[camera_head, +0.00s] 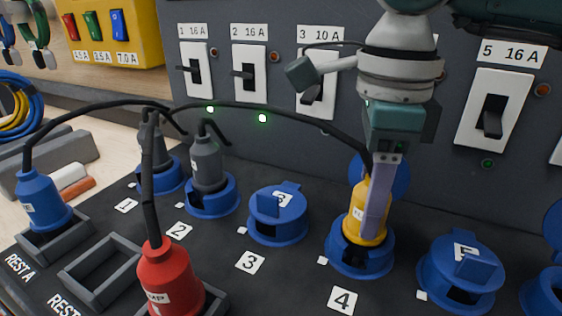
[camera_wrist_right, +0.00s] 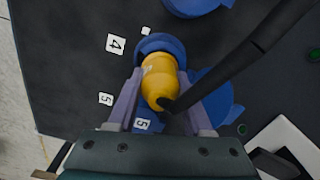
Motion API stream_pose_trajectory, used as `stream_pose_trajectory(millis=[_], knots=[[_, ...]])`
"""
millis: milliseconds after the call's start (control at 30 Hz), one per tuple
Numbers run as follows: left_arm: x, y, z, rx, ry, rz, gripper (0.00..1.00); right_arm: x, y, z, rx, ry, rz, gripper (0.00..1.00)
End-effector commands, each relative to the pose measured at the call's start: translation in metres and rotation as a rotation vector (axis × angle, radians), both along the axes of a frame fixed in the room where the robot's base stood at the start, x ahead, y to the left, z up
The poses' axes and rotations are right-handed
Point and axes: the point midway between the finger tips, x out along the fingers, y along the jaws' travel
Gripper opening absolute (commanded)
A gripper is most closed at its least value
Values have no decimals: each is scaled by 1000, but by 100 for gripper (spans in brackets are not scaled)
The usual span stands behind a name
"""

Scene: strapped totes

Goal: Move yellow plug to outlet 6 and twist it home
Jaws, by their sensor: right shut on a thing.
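The yellow plug (camera_head: 354,222) stands upright in the blue outlet 4 (camera_head: 362,262), whose lid is raised behind it. A black cable runs from its top. My right gripper (camera_head: 375,205) is shut on the yellow plug from above. In the right wrist view, the two fingers (camera_wrist_right: 160,98) lie on either side of the yellow plug (camera_wrist_right: 160,78). Outlet 5 (camera_head: 460,272) has its lid down. A further blue outlet (camera_head: 548,294) at the right edge is cut off, with its number hidden; its lid looks raised. My left gripper is not in view.
Grey plugs stand in outlet 1 (camera_head: 158,176) and outlet 2 (camera_head: 211,197); outlet 3 (camera_head: 278,216) is covered. A red plug (camera_head: 168,282) and a blue plug (camera_head: 43,202) stand in rests at left. Black cables arch over the board. The switch panel (camera_head: 450,170) rises behind.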

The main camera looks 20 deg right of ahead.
Motion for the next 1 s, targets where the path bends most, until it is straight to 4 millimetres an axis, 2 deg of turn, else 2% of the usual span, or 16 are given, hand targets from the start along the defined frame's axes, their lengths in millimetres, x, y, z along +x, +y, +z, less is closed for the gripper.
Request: stream_pose_trajectory(millis=[267, 1000], knots=[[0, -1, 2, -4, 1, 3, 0, 0, 0, 3, 0, -1, -2, 0], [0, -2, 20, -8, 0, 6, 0, 0, 0, 27, 0, -1, -3, 0]])
